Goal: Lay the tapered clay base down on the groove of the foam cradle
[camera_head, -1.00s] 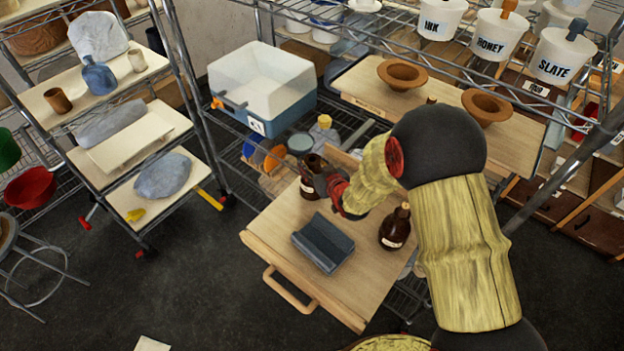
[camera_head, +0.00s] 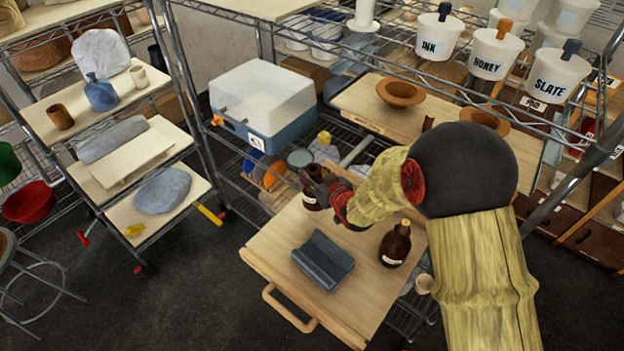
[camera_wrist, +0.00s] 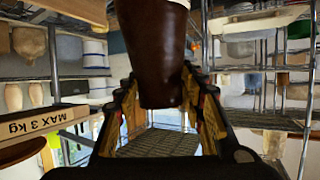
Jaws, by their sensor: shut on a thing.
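The dark grey foam cradle (camera_head: 322,262) lies on the wooden tabletop, its long groove facing up. A glossy dark brown, bottle-like piece, apparently the tapered clay base (camera_head: 309,194), is at my gripper (camera_head: 332,197), with a pale patch on its side. The wrist view shows this brown piece (camera_wrist: 155,50) between my gripper's fingers (camera_wrist: 165,105), narrowing toward them, with a pale part at the frame's top edge. My gripper is shut on it, beyond the cradle near the tabletop's far edge. Whether it touches the tabletop I cannot tell.
A brown labelled bottle (camera_head: 395,245) stands right of the cradle on the tabletop (camera_head: 275,245). Wire shelving with a blue-and-white box (camera_head: 262,100) and clay bowls (camera_head: 400,92) rises behind. The tabletop left of the cradle is clear.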

